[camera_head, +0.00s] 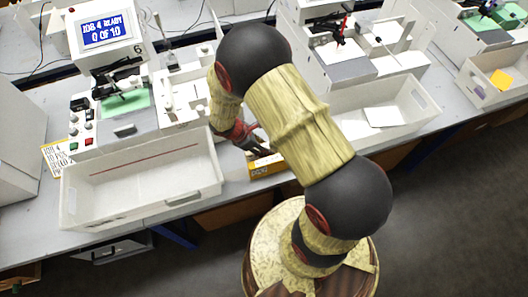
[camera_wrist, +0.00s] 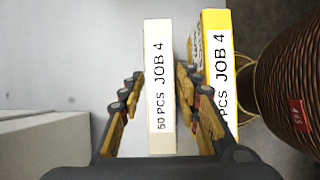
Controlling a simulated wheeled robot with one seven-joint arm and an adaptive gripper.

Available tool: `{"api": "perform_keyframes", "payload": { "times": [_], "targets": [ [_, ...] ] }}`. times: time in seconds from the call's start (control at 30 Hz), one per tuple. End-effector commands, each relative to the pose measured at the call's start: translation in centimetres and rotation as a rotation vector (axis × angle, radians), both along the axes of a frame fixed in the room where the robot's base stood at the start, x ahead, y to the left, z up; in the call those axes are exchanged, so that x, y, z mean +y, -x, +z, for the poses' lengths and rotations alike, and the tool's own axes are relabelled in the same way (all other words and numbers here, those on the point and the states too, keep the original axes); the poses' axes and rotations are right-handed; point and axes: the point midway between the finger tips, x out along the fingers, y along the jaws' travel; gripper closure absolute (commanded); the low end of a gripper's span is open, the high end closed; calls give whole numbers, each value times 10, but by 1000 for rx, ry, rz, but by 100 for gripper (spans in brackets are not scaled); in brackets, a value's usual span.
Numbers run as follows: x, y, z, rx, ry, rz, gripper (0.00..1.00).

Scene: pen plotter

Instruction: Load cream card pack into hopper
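In the wrist view a cream card pack (camera_wrist: 160,90) labelled "50 PCS JOB 4" stands between the two fingers of my gripper (camera_wrist: 159,72). The fingers are open, with a narrow gap visible on each side of the pack. A yellow pack (camera_wrist: 218,65), also marked "JOB 4", stands just to the right, beyond the right finger. In the head view my gripper (camera_head: 247,136) is partly hidden by my arm, above a yellow-orange pack (camera_head: 264,165) at the table's front edge; the cream pack is not clearly seen there. I cannot tell surely which part is the hopper.
A plotter with a display (camera_head: 101,31) reading "JOB 4 READY 0 OF 10" stands at left. A long white bin (camera_head: 135,208) is in front of it, left of the packs. Another white bin (camera_head: 410,90) holding a white sheet is at right. A yellow-edged job card (camera_head: 57,158) lies at left.

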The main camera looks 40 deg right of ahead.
Motion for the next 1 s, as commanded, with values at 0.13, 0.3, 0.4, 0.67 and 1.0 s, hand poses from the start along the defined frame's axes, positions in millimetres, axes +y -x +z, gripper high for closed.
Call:
{"api": "perform_keyframes", "payload": {
  "times": [0.13,0.3,0.4,0.67,1.0],
  "targets": [
    [0,0,0,0,0,0,67],
    [0,0,0,0,0,0,76],
    [0,0,0,0,0,0,82],
    [0,0,0,0,0,0,97],
    [0,0,0,0,0,0,100]
  ]
}}
